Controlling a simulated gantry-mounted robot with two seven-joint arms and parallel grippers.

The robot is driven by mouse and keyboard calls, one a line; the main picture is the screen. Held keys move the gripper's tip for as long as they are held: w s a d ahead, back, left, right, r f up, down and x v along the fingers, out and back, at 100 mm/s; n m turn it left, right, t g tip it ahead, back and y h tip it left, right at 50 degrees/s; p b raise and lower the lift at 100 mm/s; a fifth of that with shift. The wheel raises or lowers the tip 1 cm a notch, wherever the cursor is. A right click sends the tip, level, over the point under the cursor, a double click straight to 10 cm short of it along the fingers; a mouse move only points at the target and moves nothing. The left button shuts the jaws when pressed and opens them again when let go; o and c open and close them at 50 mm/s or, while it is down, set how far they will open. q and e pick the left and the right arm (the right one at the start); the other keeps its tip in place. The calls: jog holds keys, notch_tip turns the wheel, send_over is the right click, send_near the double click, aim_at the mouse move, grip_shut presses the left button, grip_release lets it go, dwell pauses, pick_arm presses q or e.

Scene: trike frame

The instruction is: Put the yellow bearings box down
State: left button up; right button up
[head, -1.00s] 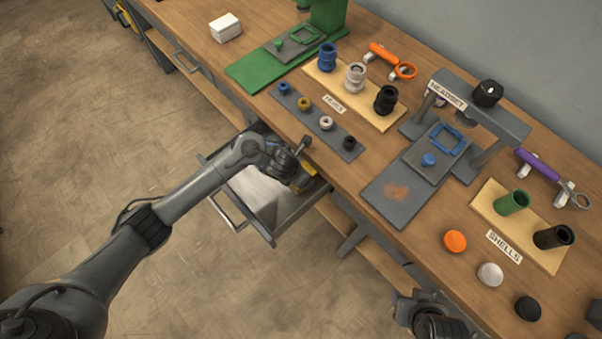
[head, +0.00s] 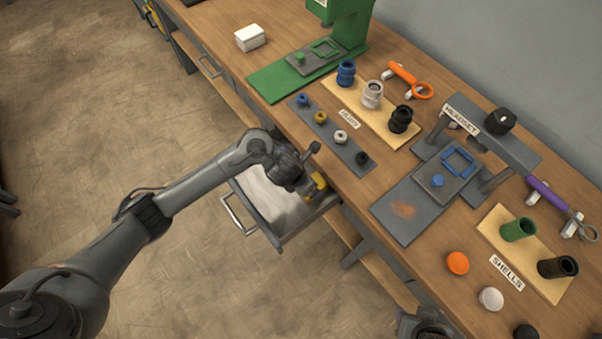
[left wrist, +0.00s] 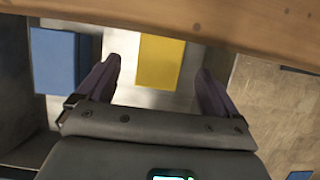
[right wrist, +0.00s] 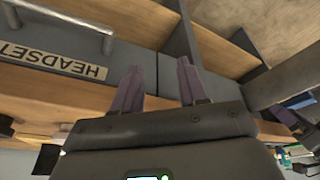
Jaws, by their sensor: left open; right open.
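The yellow bearings box (head: 317,185) is in the right part of the open drawer (head: 310,216), partly hidden behind my left gripper (head: 306,186). In the left wrist view the yellow box (left wrist: 161,62) shows between the two spread fingers of my left gripper (left wrist: 160,70), with gaps on both sides. The left gripper is open and low over the drawer; whether the box rests fully on the drawer floor I cannot tell. My right gripper (right wrist: 158,72) is open and empty, beside the bench's front edge.
A blue box (left wrist: 60,62) shows left of the yellow one in the left wrist view. The wooden bench top (head: 330,150) overhangs the drawer's back. A grey strip (head: 330,135) with small rings lies near the bench edge. The floor in front is clear.

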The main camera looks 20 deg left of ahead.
pick_arm(q)
jog(key=d+p+v, duration=0.1)
jog(key=p+v, duration=0.1)
jog(key=v, duration=0.4)
jog(key=s+d+n+t, duration=0.1)
jog(key=d+n, duration=0.1)
jog(key=n, duration=0.3)
jog(key=s+d+r+n+t+h, duration=0.1)
jog(key=s+d+n, duration=0.1)
jog(key=n, duration=0.3)
jog(key=s+d+r+n, duration=0.1)
jog(key=s+d+n, duration=0.1)
jog(key=n, duration=0.3)
jog(key=shift+t, duration=0.4)
jog(key=s+a+n+g+y, duration=0.2)
jog(key=s+a+n, duration=1.1)
jog(key=n, duration=1.1)
jog(key=shift+s+f+n+g+y, duration=0.35)
jog(key=shift+s+g, duration=0.25)
jog(key=shift+s, duration=0.6)
